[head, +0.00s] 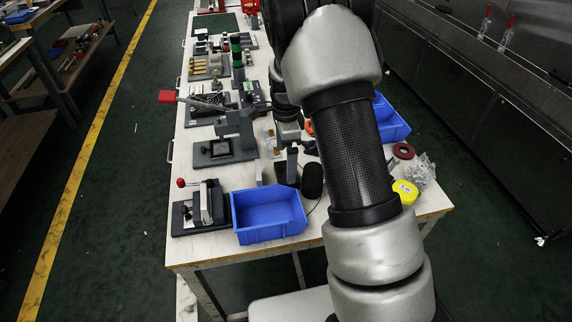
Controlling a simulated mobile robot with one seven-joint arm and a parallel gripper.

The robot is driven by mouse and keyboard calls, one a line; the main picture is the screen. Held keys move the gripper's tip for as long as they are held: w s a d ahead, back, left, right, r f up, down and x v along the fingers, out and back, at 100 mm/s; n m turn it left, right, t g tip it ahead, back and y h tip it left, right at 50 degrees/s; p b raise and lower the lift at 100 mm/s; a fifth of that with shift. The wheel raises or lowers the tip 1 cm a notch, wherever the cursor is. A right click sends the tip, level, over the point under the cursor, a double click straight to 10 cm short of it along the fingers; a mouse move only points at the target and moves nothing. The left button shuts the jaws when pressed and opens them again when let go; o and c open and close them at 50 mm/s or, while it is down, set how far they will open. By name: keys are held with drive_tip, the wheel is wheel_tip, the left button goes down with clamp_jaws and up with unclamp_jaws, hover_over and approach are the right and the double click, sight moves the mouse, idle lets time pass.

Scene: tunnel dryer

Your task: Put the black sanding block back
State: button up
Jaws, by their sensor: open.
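My arm rises through the right half of the head view and bends over at the top. Its wrist end comes down behind the forearm over the bench, where my gripper (289,146) shows small and partly hidden. The gripper is open; its fingertips are hard to make out. Below it is a small dark block (285,174), which may be the black sanding block; I cannot tell for sure, nor whether the fingers touch it. A rounded black object (312,181) with a thin cable lies just right of it.
A blue bin (268,216) stands at the bench's near end, beside a clamp fixture (200,208). A grey press (228,140) stands farther back. Another blue bin (391,120), a yellow tape measure (405,192) and a clear bag (421,170) lie right of my arm. The bench's near edge is bare.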

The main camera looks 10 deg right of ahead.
drive_tip(key=s+r+n+t+p, duration=0.1)
drive_tip(key=s+r+n, duration=0.25)
drive_tip(key=r, duration=1.25)
drive_tip(key=s+r+n+t, duration=0.1)
drive_tip(key=s+r+n, duration=0.2)
drive_tip(key=s, duration=0.4)
drive_tip(key=s+r+n+t, duration=0.2)
drive_tip(key=s+r+n, duration=0.2)
drive_tip(key=s+n, duration=0.2)
drive_tip(key=s+r+n+t, duration=0.1)
drive_tip(key=s+r+n, duration=0.2)
drive_tip(key=s, duration=0.7)
drive_tip(key=shift+s+r+n+t, duration=0.15)
drive_tip(key=shift+s+n+t, duration=0.15)
drive_tip(key=shift+n, duration=0.95)
wheel_tip(320, 180, up, 14)
drive_tip(key=p, duration=1.3)
drive_tip(key=shift+p, duration=0.4)
